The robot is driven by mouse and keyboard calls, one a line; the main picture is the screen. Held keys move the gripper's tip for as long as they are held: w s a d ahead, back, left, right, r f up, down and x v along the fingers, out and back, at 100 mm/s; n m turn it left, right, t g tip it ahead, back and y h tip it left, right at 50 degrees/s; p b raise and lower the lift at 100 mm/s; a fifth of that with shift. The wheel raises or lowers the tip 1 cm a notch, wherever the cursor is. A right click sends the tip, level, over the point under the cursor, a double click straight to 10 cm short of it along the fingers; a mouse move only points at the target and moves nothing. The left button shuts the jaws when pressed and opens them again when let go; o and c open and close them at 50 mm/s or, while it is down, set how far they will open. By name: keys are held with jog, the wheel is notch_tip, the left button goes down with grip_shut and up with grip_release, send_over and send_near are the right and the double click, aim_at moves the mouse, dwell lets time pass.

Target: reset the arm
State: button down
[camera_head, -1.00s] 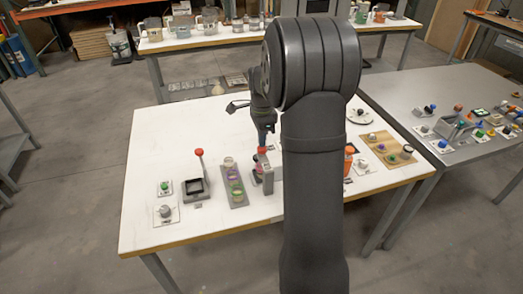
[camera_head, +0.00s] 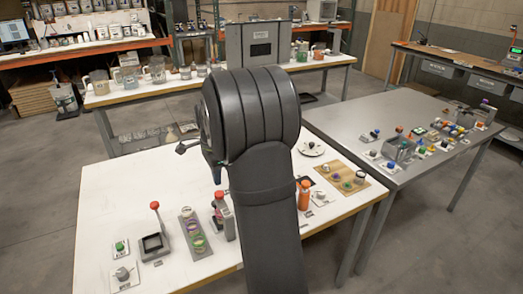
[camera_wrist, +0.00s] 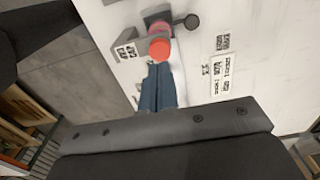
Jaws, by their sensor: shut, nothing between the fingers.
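My gripper (camera_wrist: 157,88) shows in the wrist view with its dark blue fingers together and nothing between them. The fingertips point toward a red-topped grey device (camera_wrist: 160,48) on the white table; the gap to it is hard to judge. In the head view my arm rises through the middle, and the gripper (camera_head: 216,174) hangs over the table near that device (camera_head: 225,218), mostly hidden behind my arm link.
The white table (camera_head: 92,205) holds a grey strip with coloured cups (camera_head: 193,232), a red-knobbed lever (camera_head: 155,235), an orange bottle (camera_head: 304,195) and a wooden board (camera_head: 343,190). A grey table (camera_head: 350,120) with several coloured knobs stands right. The white table's left side has free room.

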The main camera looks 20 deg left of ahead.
jog(key=shift+f, duration=2)
jog(key=c, duration=1.9)
grip_release()
jog(key=shift+r, duration=0.2)
jog(key=o, duration=1.5)
jog(key=r, duration=0.6)
jog(key=w+r, duration=0.1)
jog(key=r, duration=0.2)
jog(key=shift+a+r, duration=0.25)
jog(key=shift+r, duration=0.1)
jog(key=o, duration=0.3)
jog(key=shift+s+f, duration=0.1)
jog(key=shift+f, duration=0.15)
jog(key=shift+o, duration=0.5)
notch_tip(320, 180, down, 9)
notch_tip(320, 180, up, 10)
